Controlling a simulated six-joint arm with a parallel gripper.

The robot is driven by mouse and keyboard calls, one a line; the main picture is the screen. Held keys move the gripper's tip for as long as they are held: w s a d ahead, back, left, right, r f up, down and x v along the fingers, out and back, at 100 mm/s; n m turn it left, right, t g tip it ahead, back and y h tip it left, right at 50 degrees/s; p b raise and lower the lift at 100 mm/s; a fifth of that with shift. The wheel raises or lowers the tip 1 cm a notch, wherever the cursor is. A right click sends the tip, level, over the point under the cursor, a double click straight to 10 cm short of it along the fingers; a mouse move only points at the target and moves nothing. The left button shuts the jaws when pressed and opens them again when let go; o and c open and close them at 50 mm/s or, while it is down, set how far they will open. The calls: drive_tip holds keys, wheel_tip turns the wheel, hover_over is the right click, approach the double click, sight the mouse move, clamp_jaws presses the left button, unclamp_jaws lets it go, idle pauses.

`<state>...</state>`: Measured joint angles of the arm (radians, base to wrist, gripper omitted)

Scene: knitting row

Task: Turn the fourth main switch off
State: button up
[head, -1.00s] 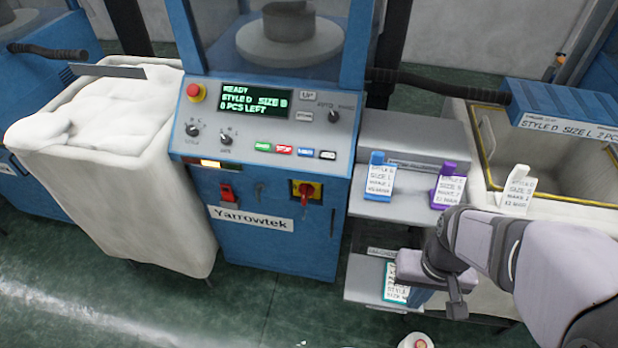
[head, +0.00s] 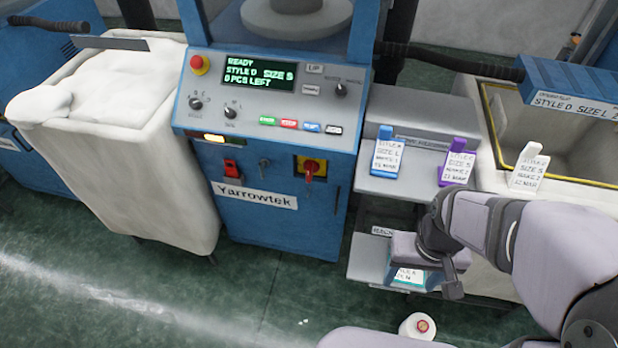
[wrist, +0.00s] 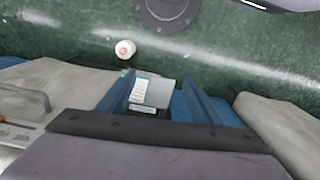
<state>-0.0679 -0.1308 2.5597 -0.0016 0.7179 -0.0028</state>
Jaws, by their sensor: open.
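A red-and-yellow rotary main switch (head: 312,170) sits on the lower front of the blue Yarrowtek machine (head: 262,238), its red handle upright. Which machine counts as the fourth, I cannot tell. The panel display (head: 258,74) reads READY, STYLE D, SIZE S, 0 PCS LEFT. My gripper (head: 452,290) is to the right of the switch and lower, by the small shelves, well apart from it. In the wrist view my gripper (wrist: 165,105) points down with its jaws apart, over a lower shelf with a teal-edged card (wrist: 144,91). No switch shows there.
Shelves (head: 405,185) with blue (head: 384,150) and purple (head: 457,162) clipped cards stand right of the machine. A cream bin with a yellow rim (head: 487,105) is further right. A full white fabric bin (head: 165,190) stands left. A white cone (head: 417,326) lies on the floor.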

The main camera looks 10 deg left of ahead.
drive_tip(key=s+a+f+n+g+h+b, duration=0.1)
drive_tip(key=s+a+f+n+b, duration=0.15)
drive_tip(key=f+b, duration=0.5)
drive_tip(key=s+a+f+n+g+b, duration=0.15)
drive_tip(key=a+f+b, duration=0.3)
drive_tip(key=f, duration=0.65)
drive_tip(key=s+a+f+n+g+h+b, duration=0.1)
drive_tip(key=s+a+f+n+b, duration=0.15)
drive_tip(key=f+b, duration=0.55)
drive_tip(key=w+a+f+m+t+y+b, duration=0.1)
drive_tip(key=w+a+f+t+y+b, duration=0.2)
drive_tip(key=a+f, duration=0.55)
drive_tip(key=w+a+f+m+b, duration=0.2)
drive_tip(key=a+f+b, duration=0.2)
drive_tip(key=a+f, duration=0.4)
drive_tip(key=w+a+r+m+t+y, duration=0.1)
drive_tip(key=w+a+m+t+y, duration=0.2)
drive_tip(key=w+a, duration=0.45)
drive_tip(key=w+a+r+m+t, duration=0.3)
drive_tip(key=w+r+m+t, duration=0.5)
drive_tip(key=w, duration=0.6)
drive_tip(key=m+t+h, duration=0.4)
drive_tip(key=m+t, duration=0.4)
drive_tip(key=m, duration=0.3)
approach(310, 171)
drive_tip(key=w+f, duration=0.3)
drive_tip(key=w, duration=0.1)
drive_tip(key=shift+s+a+r+g, duration=0.15)
drive_tip(key=shift+a+g, duration=0.1)
